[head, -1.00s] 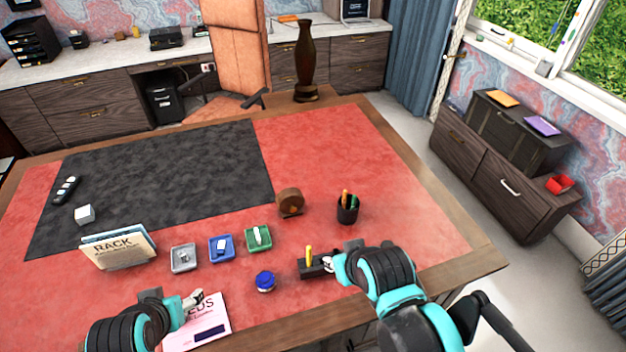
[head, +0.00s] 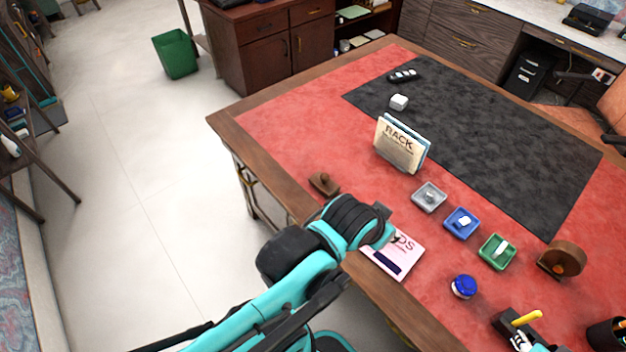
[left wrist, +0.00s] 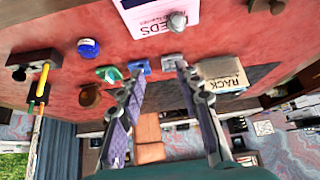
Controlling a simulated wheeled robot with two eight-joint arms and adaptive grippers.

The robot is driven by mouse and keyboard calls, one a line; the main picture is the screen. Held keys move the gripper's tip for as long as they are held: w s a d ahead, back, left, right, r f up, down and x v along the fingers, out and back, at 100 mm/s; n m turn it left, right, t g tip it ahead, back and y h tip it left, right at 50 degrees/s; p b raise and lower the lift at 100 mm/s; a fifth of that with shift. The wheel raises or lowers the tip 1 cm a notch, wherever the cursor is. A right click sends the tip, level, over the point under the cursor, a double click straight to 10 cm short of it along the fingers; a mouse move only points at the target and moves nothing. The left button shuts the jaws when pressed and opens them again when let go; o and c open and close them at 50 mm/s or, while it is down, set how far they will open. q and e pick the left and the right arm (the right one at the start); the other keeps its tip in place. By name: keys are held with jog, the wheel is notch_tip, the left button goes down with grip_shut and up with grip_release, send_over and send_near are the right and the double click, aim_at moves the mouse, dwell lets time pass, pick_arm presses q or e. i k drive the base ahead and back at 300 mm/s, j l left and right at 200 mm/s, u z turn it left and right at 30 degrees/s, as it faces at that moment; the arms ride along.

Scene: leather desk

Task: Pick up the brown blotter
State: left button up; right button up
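A small brown blotter (head: 323,184) with a knob on top sits on the desk's wooden front edge, left of my left arm in the head view. A brown object at the top right of the left wrist view (left wrist: 267,6) appears to be the same blotter, cut by the frame edge. My left gripper (head: 388,232) is over the pink card, to the right of the blotter and apart from it. In the left wrist view its two fingers (left wrist: 161,66) are spread with nothing between them. My right gripper (head: 524,342) is partly visible at the bottom edge; its fingers are unclear.
The pink card (head: 392,262) lies near the front edge. Behind it stand a book rack (head: 401,145) and grey (head: 429,196), blue (head: 462,222) and green (head: 497,251) trays. A blue-lidded jar (head: 464,286) stands to the right. Red desk surface left of the rack is clear.

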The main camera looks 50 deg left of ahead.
aim_at(321, 181)
jog(key=u, duration=1.5)
